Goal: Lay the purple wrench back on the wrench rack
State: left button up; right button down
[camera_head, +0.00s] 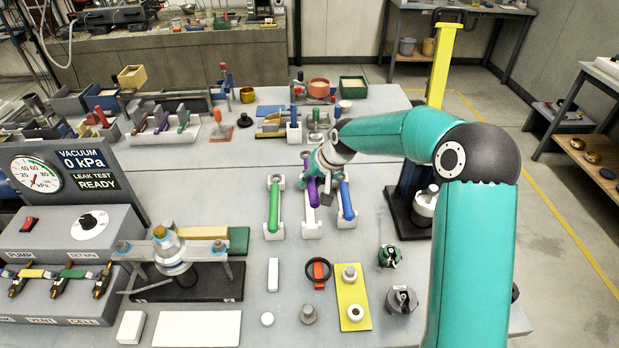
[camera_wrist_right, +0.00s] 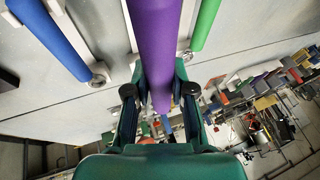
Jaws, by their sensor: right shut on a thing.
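The purple wrench (camera_head: 312,193) is between the fingers of my right gripper (camera_head: 318,172), over the middle place of the white wrench rack (camera_head: 311,231). In the right wrist view its purple handle (camera_wrist_right: 155,45) runs between both fingertips of the gripper (camera_wrist_right: 158,93), which is shut on it. The green wrench (camera_head: 273,208) lies in the rack place to its left and the blue wrench (camera_head: 347,202) in the place to its right. I cannot tell whether the purple wrench touches its cradle. The gripper hides its far end. My left gripper is not in view.
In front of the rack stand a red part with a black ring (camera_head: 318,271), a yellow plate (camera_head: 353,300) and a green fixture (camera_head: 390,256). A yellow post (camera_head: 440,65) rises at the back right.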

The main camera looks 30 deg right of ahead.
jog(key=shift+d, duration=0.1)
jog(key=shift+s, duration=0.1)
jog(key=shift+b, duration=0.35)
notch_tip(320, 180, down, 8)
jog(key=b, duration=0.7)
jog(key=shift+f, duration=0.1)
jog(key=shift+s+f, duration=0.1)
jog(key=shift+s, duration=0.05)
jog(key=c, duration=0.9)
grip_release()
jog(key=shift+f, duration=0.1)
